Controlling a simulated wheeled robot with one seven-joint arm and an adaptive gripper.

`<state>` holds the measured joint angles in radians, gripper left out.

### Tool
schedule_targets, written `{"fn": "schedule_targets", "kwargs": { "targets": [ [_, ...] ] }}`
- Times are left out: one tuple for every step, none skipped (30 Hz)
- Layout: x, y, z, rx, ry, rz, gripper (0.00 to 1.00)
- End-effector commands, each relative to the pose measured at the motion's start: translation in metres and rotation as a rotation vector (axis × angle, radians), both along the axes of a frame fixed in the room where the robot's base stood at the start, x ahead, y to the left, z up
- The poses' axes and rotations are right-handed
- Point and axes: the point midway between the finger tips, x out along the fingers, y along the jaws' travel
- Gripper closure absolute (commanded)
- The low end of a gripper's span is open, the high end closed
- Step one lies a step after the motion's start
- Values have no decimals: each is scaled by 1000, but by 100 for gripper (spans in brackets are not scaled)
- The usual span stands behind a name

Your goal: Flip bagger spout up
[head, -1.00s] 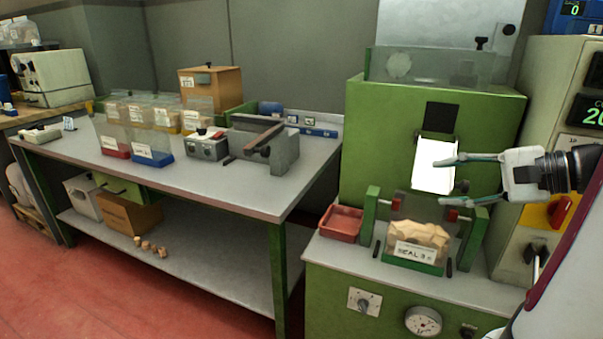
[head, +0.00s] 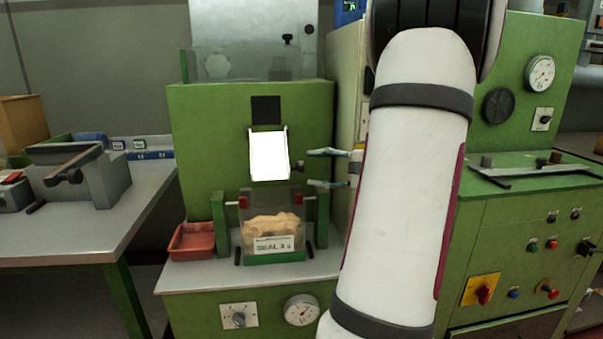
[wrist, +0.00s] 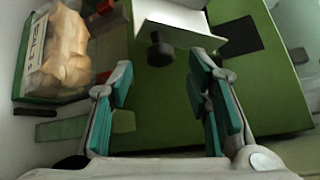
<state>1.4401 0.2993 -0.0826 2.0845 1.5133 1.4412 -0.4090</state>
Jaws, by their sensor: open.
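The bagger is a green machine (head: 196,130) with a white spout (head: 268,157) on its front, below a dark square opening. The spout slopes downward and has a dark knob (head: 298,167) on its right side. In the wrist view the spout (wrist: 175,18) is at the top, and its knob (wrist: 159,50) lies ahead of the space between my fingers. My gripper (head: 318,168) is open and empty just right of the spout, its fingers one above the other. Its teal pads also show in the wrist view (wrist: 160,100). I cannot tell whether a finger touches the knob.
A workbench (head: 80,215) is at left; another green machine (head: 520,240) is at right.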

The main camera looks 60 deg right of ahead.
Motion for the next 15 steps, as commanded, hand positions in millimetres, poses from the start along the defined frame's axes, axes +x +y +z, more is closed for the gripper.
{"fn": "schedule_targets", "kwargs": {
  "targets": [
    [11, 1, -3, -1, -1, 3, 55],
    [16, 1, -3, -1, -1, 3, 55],
    [22, 0, -5, -1, 0, 2, 55],
    [26, 1, -5, -1, -1, 2, 55],
    [30, 0, -6, -1, -1, 2, 55],
    [35, 0, -6, -1, 0, 2, 55],
    [38, 0, -7, -1, 0, 2, 55],
    [41, 0, -7, -1, 0, 2, 55],
    [44, 0, -8, -1, 1, 1, 55],
    [46, 0, -8, -1, 1, 1, 55],
    [47, 0, -8, 0, 1, 0, 55],
    [49, 0, -8, 0, 0, 0, 55],
    [50, 0, -8, 0, 0, 0, 55],
    [50, 0, -8, 0, 0, 0, 55],
    [51, 0, -8, 0, 0, 0, 55]
  ]
}}
